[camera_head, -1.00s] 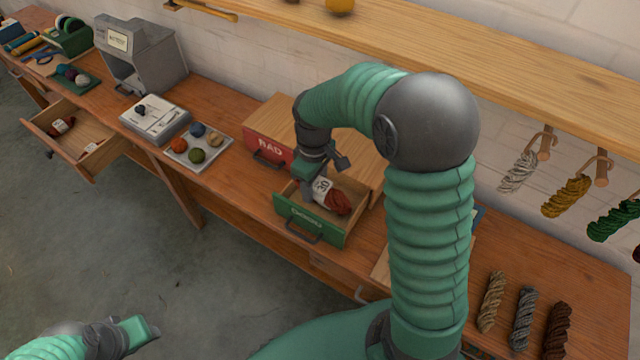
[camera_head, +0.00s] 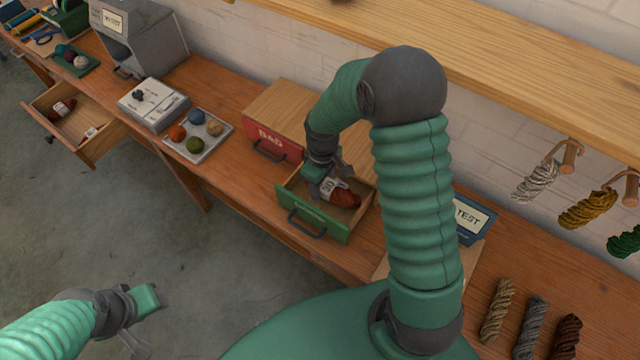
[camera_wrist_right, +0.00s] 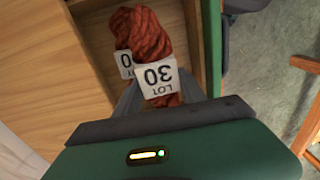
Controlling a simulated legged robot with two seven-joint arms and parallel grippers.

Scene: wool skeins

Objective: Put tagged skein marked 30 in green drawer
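The rust-red skein (camera_head: 346,198) with a white tag lies in the open green drawer (camera_head: 318,222). In the right wrist view the skein (camera_wrist_right: 152,35) shows its tag reading LOT 30, and a second tag face is partly seen beside it. I cannot tell whether that belongs to a second skein. My right gripper (camera_head: 331,172) is low over the drawer, its fingers spread on either side of the tagged end; it looks open. My left gripper (camera_head: 150,300) is at the lower left, away from the bench; its finger gap is unclear.
A red drawer (camera_head: 272,142) marked BAD is left of the green one. A tray (camera_head: 213,147) of yarn balls and a scale (camera_head: 152,105) stand farther left. Several skeins lie at right (camera_head: 530,325) and others hang from pegs. A wooden shelf (camera_head: 450,65) runs above.

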